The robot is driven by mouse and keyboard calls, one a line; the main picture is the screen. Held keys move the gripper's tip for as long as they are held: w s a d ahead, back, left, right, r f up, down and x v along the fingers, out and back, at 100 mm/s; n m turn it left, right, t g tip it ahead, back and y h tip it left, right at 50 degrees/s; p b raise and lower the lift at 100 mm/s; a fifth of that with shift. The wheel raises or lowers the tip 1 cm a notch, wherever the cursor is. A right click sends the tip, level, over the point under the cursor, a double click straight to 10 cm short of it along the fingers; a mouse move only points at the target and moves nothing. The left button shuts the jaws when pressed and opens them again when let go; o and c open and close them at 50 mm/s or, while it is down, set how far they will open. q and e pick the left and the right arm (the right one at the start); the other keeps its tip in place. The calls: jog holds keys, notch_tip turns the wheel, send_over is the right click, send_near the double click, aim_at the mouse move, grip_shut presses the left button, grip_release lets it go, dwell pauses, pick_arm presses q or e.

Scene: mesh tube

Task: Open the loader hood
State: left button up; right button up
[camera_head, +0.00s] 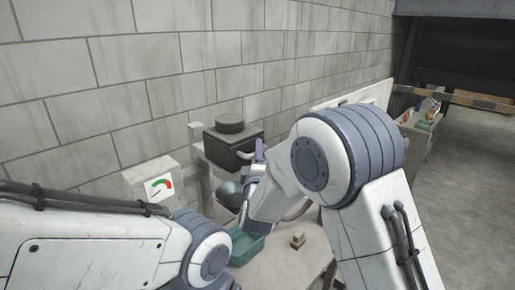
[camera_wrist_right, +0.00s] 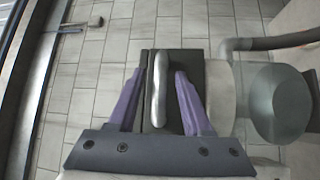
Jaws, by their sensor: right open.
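The loader hood looks to be the dark box with a round cap (camera_head: 229,127), against the block wall in the head view. It looks closed. A pale handle (camera_head: 247,155) stands out from its front. In the right wrist view the dark hood (camera_wrist_right: 190,65) lies behind the upright pale handle (camera_wrist_right: 158,92). My right gripper (camera_wrist_right: 158,74) is open, with one purple finger on each side of the handle and gaps visible on both sides. In the head view the right gripper (camera_head: 259,150) is partly hidden by its own arm. My left gripper is out of view.
A grey pipe (camera_wrist_right: 270,42) and a round vessel (camera_wrist_right: 280,104) lie right in the wrist view.

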jog(key=shift+w, duration=0.2)
grip_shut()
dwell(1.4)
